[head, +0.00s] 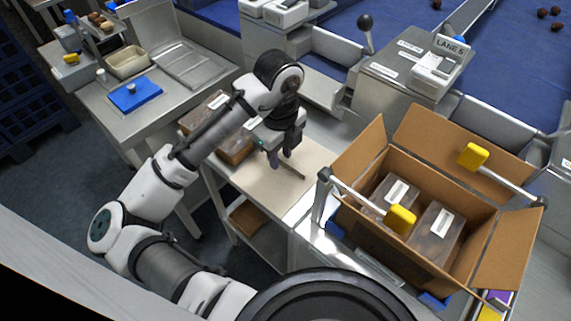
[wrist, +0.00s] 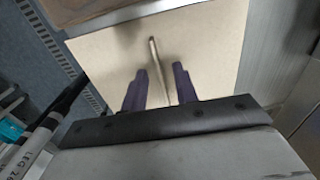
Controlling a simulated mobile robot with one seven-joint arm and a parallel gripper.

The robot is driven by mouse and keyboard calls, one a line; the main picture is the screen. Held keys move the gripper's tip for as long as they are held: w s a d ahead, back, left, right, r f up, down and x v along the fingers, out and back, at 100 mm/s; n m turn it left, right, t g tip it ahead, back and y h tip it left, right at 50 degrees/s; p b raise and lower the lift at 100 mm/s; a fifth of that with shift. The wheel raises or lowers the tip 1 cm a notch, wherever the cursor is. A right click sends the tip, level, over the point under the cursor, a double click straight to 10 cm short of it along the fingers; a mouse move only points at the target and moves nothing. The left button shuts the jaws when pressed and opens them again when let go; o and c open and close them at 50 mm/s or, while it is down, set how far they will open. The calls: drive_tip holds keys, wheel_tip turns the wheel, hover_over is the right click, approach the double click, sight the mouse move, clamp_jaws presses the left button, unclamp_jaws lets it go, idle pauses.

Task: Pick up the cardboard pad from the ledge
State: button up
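The cardboard pad (head: 262,187) is a flat beige sheet on the steel ledge left of the large carton. It fills much of the wrist view (wrist: 210,45). A narrow raised strip or tab (wrist: 154,55) runs along its middle; it shows as a thin dark line in the head view. My gripper (head: 281,163) points down over the pad. In the wrist view, its two dark fingers (wrist: 160,80) are apart, one on each side of the strip, with nothing held between them. I cannot tell whether the fingertips touch the pad.
A large open carton (head: 358,148) with two packs (head: 437,232) stands right of the pad, under yellow-ended bars (head: 401,219). Brown packs (head: 236,150) lie just behind my gripper. A steel bench with a blue board (head: 136,94) is at the left. A lower shelf is beneath the ledge.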

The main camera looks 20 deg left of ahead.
drive_tip(key=shift+f, duration=0.15)
clamp_jaws()
idle(0.4)
